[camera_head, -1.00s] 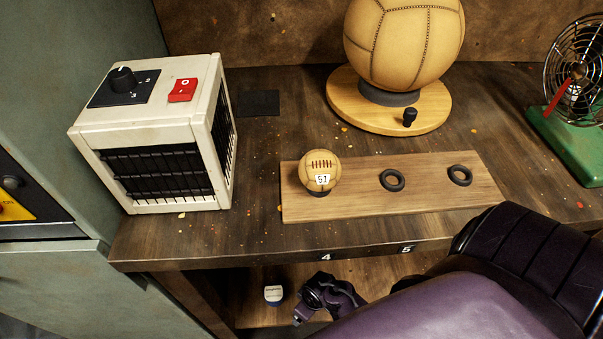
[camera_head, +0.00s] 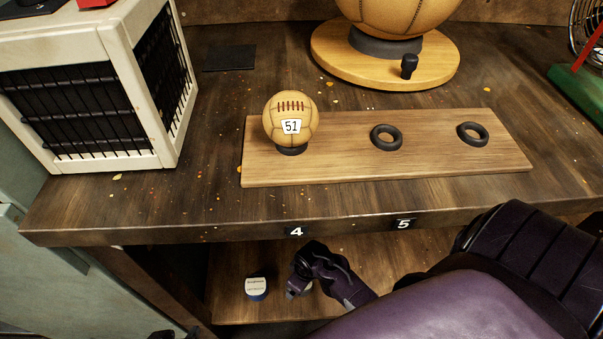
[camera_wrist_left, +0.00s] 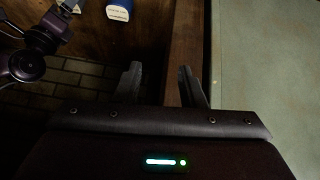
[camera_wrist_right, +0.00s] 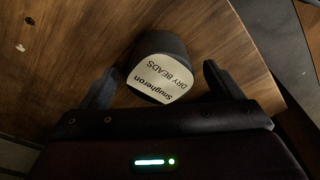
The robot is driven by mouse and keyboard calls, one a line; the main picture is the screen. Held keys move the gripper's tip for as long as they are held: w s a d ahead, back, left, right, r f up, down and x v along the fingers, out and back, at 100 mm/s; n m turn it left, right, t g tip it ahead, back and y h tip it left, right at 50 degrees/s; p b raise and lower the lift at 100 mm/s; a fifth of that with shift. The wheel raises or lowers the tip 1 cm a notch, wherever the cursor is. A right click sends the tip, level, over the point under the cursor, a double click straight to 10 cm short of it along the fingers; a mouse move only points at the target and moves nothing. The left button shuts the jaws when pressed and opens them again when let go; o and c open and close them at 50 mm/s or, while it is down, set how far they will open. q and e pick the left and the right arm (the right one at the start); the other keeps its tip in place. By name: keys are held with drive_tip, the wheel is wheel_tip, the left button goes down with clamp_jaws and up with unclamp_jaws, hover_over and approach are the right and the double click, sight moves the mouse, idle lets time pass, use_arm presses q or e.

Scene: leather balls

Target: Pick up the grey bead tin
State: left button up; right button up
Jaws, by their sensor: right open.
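The grey bead tin (camera_wrist_right: 158,45) shows in the right wrist view, dark grey with a white "Snugheron DRY BEADS" label, on a wooden surface near its edge. My right gripper (camera_wrist_right: 158,82) is open, with a finger on either side of the tin's near end; I cannot tell whether they touch it. In the head view the right gripper (camera_head: 298,278) is over the lower shelf, and I cannot make out the grey tin there. My left gripper (camera_wrist_left: 158,72) is open and empty in the left wrist view; only dark tips show at the head view's bottom edge.
A white-labelled blue tin (camera_head: 256,288) stands on the lower shelf (camera_head: 228,255), left of my right gripper. The tabletop (camera_head: 90,205) overhangs this shelf. Above are a heater (camera_head: 75,90), a wooden board (camera_head: 340,155) with a small ball (camera_head: 290,108), and a large ball's stand (camera_head: 340,65).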

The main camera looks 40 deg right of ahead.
drive_tip(key=shift+f, duration=0.45)
drive_tip(key=shift+c, duration=0.2)
drive_tip(key=c, duration=1.1)
drive_tip(key=shift+r, duration=0.1)
